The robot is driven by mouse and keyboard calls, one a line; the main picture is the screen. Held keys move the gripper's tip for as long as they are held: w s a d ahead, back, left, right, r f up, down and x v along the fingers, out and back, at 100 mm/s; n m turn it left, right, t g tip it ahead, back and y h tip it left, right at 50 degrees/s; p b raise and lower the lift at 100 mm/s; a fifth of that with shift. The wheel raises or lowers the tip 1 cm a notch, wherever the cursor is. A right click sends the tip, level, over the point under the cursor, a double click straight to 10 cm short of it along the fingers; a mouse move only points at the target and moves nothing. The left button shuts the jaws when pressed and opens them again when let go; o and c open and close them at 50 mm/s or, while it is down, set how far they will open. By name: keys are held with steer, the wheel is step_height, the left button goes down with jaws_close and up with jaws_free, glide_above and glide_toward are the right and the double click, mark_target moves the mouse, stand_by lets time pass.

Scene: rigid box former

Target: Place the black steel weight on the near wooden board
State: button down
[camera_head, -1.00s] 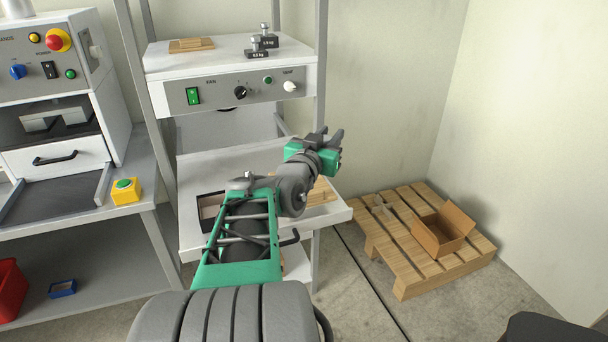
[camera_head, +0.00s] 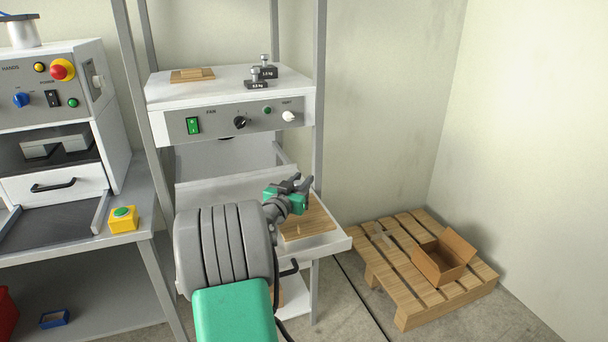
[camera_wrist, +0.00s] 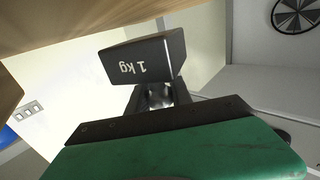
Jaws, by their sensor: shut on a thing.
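My gripper (camera_head: 300,185) is low over the pulled-out white tray, beside and partly in front of the near wooden board (camera_head: 312,224). In the wrist view it is shut on the black steel weight (camera_wrist: 145,60), a dark block marked 1 kg, held by its narrower neck. In the head view the weight is hidden or merges with the dark fingers. A wooden surface (camera_wrist: 130,22) fills the top of the wrist view, close to the weight; I cannot tell whether they touch. A second wooden board (camera_head: 192,75) lies on top of the white unit.
Two other black weights (camera_head: 265,72) (camera_head: 256,82) stand on the white unit. A pallet (camera_head: 405,315) with an open cardboard box (camera_head: 440,265) is on the floor at right. A control machine (camera_head: 55,150) stands at left.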

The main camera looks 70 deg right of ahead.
steer(key=shift+f, duration=0.5)
steer(key=shift+f, duration=0.2)
steer(key=c, duration=1.1)
jaws_free()
steer(key=shift+f, duration=0.15)
steer(key=shift+c, duration=0.2)
steer(key=a+b, duration=0.1)
steer(key=a, duration=1)
steer(key=shift+a+b, duration=0.25)
steer(key=shift+b, duration=0.15)
steer(key=shift+a, duration=0.35)
steer(key=shift+s, duration=0.1)
